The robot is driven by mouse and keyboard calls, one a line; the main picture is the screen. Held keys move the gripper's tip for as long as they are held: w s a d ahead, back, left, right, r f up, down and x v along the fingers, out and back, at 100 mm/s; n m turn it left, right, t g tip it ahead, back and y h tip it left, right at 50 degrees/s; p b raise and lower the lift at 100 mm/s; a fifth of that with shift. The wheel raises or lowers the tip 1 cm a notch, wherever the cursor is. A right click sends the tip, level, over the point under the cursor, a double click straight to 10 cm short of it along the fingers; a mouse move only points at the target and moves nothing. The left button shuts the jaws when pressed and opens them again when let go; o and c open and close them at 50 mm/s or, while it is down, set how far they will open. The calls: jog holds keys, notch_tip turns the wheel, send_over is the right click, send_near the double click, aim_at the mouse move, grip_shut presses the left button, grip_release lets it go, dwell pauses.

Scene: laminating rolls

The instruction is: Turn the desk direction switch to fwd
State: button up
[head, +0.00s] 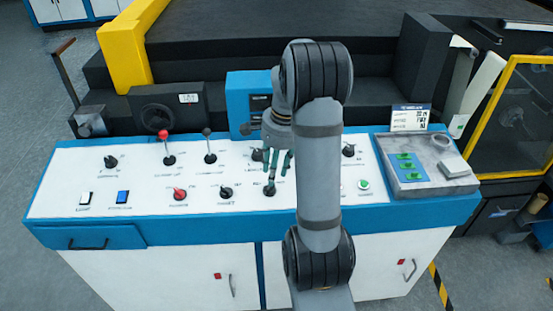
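The white control desk (140,205) carries several black rotary switches. Their printed labels are too small to read, so I cannot tell by label which one is the direction switch. My gripper (275,170) points down over the middle of the panel, with its dark green fingers just above or at a black switch (269,191). Whether they touch it, and whether they are closed on it, I cannot tell. Other black switches are at the far left (111,161), left of the gripper (225,193) and right of my arm (349,150). My arm hides part of the panel.
A red-topped lever (167,150) and a black-topped lever (209,150) stand up left of the gripper. A red knob (180,195) sits in front of them. A blue unit (240,98) rises behind the desk.

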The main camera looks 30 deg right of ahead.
notch_tip(320, 180, up, 5)
send_over(271, 191)
jog(key=s+d, duration=0.1)
jog(key=s, duration=0.1)
jog(key=shift+w+d+r, duration=0.1)
jog(key=shift+w+r, duration=0.05)
jog(key=shift+w, duration=0.1)
jog(key=f, duration=0.4)
jog(key=w+a+f, duration=0.1)
jog(key=f, duration=0.7)
jog(key=shift+w+a, duration=0.15)
jog(key=shift+w, duration=0.1)
jog(key=shift+r, duration=0.1)
